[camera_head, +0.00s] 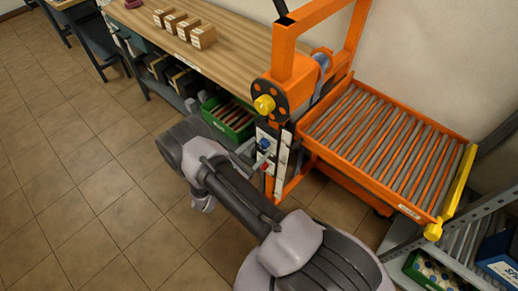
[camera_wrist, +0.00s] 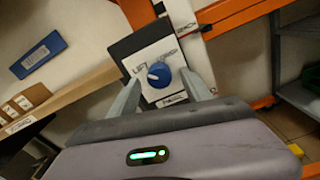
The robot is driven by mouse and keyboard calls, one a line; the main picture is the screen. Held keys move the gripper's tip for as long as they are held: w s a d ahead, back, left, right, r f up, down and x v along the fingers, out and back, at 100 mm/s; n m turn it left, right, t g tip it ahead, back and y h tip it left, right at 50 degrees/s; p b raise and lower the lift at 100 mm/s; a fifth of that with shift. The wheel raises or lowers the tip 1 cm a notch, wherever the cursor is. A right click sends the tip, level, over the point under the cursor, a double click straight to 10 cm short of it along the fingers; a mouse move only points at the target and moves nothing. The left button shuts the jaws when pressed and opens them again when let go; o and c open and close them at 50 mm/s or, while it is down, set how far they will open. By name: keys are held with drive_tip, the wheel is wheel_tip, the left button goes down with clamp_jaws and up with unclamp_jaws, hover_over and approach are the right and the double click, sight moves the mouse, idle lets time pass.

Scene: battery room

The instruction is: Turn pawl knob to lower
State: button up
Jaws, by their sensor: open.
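The pawl knob (camera_wrist: 159,74) is a round blue knob on a white plate (camera_wrist: 148,57) with a dark surround. Its white mark is on its left side, on the side of the printed word LIFT. The print at the upper right is too small to read surely. My gripper (camera_wrist: 161,80) is open, with one finger on each side of the knob; I cannot tell whether they touch it. In the head view the blue knob (camera_head: 264,144) is on the orange lift's front post, and my gripper (camera_head: 254,154) is up against that panel.
A yellow knob (camera_head: 264,104) sits above the panel. An orange roller tray (camera_head: 408,207) extends to the right. A wooden bench (camera_head: 233,56) with small boxes stands behind, with a green crate (camera_head: 231,118) below. Tiled floor (camera_head: 75,200) at left is free.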

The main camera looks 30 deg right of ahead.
drive_tip(key=shift+w+d, duration=0.2)
drive_tip(key=shift+d, duration=0.4)
drive_tip(key=shift+c, duration=0.5)
clamp_jaws()
